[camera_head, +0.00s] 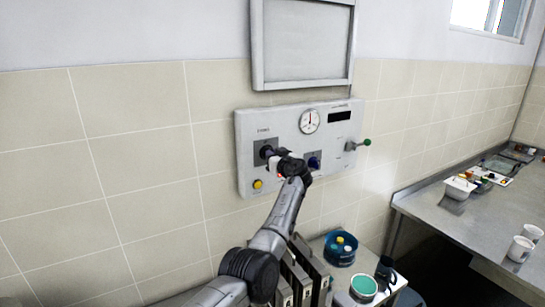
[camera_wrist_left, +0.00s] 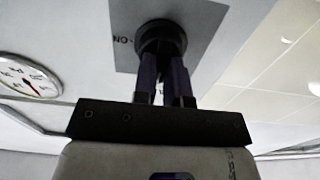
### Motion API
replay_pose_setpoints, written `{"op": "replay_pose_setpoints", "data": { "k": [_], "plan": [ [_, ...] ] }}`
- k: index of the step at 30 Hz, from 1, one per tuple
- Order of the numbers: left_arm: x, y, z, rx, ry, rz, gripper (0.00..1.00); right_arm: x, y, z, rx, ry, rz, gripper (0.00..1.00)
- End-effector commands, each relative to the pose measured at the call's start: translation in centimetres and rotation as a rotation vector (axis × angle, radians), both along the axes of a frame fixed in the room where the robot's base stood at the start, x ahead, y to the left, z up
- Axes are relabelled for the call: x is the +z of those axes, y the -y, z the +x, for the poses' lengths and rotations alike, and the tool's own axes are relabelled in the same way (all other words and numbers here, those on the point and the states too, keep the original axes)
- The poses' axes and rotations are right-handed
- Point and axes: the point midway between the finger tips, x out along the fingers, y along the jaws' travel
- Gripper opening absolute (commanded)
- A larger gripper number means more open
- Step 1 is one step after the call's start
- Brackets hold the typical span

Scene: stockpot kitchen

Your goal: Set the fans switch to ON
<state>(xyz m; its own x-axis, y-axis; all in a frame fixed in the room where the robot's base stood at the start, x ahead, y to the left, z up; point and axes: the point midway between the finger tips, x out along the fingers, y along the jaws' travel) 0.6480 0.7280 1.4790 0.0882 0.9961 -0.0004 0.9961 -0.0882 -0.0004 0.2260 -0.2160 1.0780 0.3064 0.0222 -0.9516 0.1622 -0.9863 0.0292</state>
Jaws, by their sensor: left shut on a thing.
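The fans switch is a round black knob on a dark grey square plate (camera_head: 259,158) at the left of the white wall panel (camera_head: 245,130). My left gripper (camera_head: 271,154) is at this switch, with my arm reaching up from below. In the left wrist view, both fingers (camera_wrist_left: 163,85) point straight at the knob (camera_wrist_left: 160,38) and are shut on it. An ON mark (camera_wrist_left: 123,40) shows on the plate beside the knob. Which way the knob's pointer is set cannot be told. My right gripper is not in view.
The panel also has a round gauge (camera_head: 310,121), a dark display (camera_head: 339,116), a blue knob (camera_head: 315,161), a yellow button (camera_head: 257,184) and a green-tipped lever (camera_head: 366,142). A blue tub (camera_head: 340,251) stands below. A steel counter (camera_head: 445,215) is at right.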

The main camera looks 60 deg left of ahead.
Motion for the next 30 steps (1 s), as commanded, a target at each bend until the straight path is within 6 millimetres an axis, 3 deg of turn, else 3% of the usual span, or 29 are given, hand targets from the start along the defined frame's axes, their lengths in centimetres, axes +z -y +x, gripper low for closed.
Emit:
{"op": "replay_pose_setpoints", "data": {
  "k": [14,30],
  "plan": [
    [0.0,0.0,0.0,0.002,-0.066,0.007,0.0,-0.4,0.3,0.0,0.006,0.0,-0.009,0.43],
    [0.1,0.0,0.2,0.002,-0.533,0.049,0.0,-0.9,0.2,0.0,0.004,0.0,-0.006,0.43]
  ]
}}
